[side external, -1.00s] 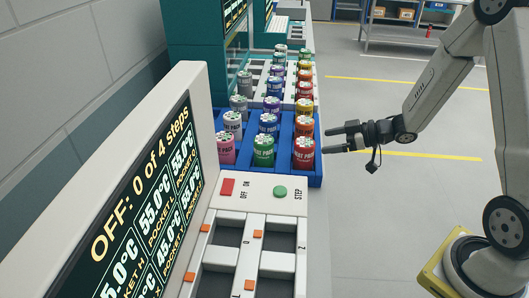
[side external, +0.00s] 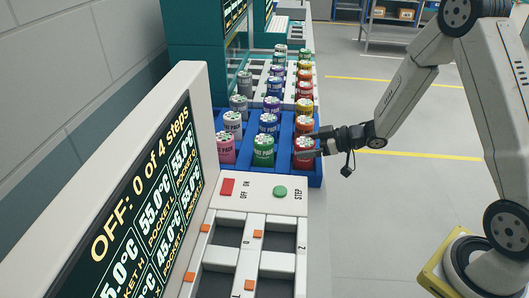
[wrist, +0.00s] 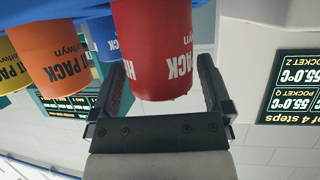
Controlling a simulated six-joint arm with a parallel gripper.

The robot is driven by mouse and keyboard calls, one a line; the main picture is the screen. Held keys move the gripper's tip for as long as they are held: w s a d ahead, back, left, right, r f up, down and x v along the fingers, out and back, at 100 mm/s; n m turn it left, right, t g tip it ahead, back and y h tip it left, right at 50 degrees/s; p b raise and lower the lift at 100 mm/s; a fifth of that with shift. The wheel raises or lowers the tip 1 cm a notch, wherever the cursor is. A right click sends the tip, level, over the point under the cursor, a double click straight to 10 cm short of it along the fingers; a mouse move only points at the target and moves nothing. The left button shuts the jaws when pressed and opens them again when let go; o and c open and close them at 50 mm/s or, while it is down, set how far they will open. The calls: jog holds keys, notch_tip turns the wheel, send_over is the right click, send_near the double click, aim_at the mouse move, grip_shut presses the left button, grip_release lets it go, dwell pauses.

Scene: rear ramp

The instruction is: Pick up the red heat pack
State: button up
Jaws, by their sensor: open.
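The red heat pack (side external: 303,158) stands upright in the front right corner of the blue tray (side external: 316,180). My gripper (side external: 312,146) reaches it from the right, with its fingers at the pack's upper part. In the wrist view the red heat pack (wrist: 155,55) lies between the two open fingers of my gripper (wrist: 165,85), one on each side. Small gaps show beside the pack, and I cannot tell whether either finger touches it.
An orange pack (side external: 304,125) stands directly behind the red one, and a green pack (side external: 263,151) stands to its left. Several other coloured packs fill the tray and rack behind. A panel with a red button (side external: 227,187) and green button (side external: 280,191) lies in front.

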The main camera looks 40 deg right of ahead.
jog(key=shift+w+a+f, duration=0.15)
jog(key=shift+w+a, duration=0.1)
jog(key=shift+w, duration=0.05)
jog(key=c, duration=1.3)
jog(key=shift+r, duration=5.05)
